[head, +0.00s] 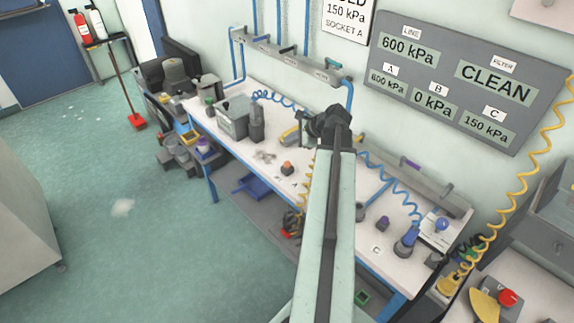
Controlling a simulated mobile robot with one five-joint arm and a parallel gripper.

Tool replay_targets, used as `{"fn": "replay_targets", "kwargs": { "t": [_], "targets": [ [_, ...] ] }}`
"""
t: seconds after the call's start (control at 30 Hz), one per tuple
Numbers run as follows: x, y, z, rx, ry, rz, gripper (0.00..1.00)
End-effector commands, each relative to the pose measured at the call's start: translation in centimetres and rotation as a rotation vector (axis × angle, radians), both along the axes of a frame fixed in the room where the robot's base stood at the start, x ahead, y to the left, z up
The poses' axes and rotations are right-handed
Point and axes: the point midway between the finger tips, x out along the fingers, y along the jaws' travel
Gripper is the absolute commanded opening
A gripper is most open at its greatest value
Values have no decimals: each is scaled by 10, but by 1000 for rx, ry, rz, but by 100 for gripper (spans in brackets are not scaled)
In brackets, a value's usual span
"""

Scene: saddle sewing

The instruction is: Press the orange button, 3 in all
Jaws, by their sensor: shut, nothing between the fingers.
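A small orange button (287,168) on a dark base sits on the white workbench (240,149), left of my arm. My arm reaches up across the middle of the view and covers part of the bench. My gripper (322,122) is at its far end, dark and small, up and to the right of the orange button and apart from it in the picture. It is shut and holds nothing. Its fingertips are hard to make out, and its height above the bench cannot be told.
A grey box (232,118) and coiled blue hoses (395,178) are on the bench. A blue-topped fitting (407,240) stands at the right. A red button (507,298) is at lower right. A wall panel (460,80) reads pressures and CLEAN.

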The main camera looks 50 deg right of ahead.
Motion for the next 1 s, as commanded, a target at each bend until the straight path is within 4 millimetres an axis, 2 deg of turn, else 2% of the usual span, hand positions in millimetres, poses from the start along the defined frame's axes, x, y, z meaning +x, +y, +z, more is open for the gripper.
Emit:
{"fn": "replay_targets", "kwargs": {
  "t": [0.03, 0.5, 1.0],
  "targets": [
    [0, 0, -10, 0, 0, 0, 0],
    [0, 0, -76, 0, 0, 0, 0],
    [0, 0, -79, 0, 0, 0, 0]
  ]
}}
